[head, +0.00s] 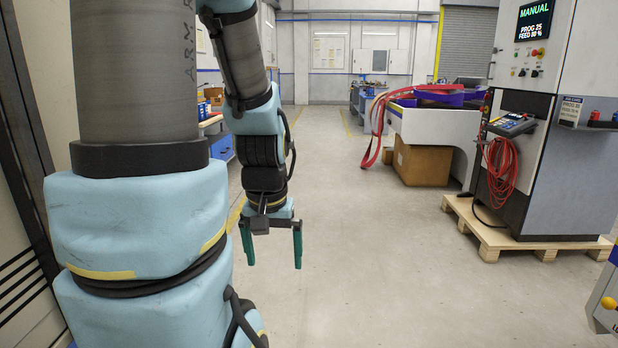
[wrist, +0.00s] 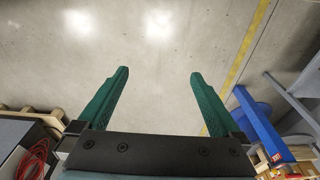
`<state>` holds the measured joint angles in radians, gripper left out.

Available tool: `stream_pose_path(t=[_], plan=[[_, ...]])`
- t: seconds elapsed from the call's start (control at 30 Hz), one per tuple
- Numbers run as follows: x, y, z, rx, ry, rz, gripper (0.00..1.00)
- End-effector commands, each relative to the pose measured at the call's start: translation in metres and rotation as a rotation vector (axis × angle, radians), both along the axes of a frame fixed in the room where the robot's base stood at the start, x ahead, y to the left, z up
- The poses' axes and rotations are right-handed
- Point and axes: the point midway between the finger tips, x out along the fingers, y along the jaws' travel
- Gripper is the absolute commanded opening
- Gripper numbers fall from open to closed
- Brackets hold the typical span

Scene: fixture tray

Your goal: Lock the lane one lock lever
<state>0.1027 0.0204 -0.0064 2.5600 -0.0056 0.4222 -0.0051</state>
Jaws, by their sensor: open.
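My gripper (head: 272,246) hangs in the left middle of the head view, open and empty above bare floor. Its two green fingers point down and stand apart. In the wrist view my gripper (wrist: 158,88) also shows open, with only grey floor between and beyond the fingers. I cannot make out a lane one lock lever or a fixture tray in either view.
A machine cabinet (head: 572,120) with a screen stands on a wooden pallet (head: 520,246) at the right. A white bench (head: 432,126) with red straps is behind it, over a cardboard box (head: 422,162). A blue and white part with a yellow knob (head: 608,303) shows at the right edge. The middle floor is clear.

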Motion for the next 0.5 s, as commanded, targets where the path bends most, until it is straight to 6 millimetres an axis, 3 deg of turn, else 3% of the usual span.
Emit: stream_pose_path(t=[0.03,0.2,0.5], plan=[[0.000,0.000,0.030,0.000,0.000,0.000,1.00],[0.000,0.000,0.058,0.000,0.000,0.000,1.00],[0.000,0.000,0.064,0.000,0.000,-0.001,1.00]])
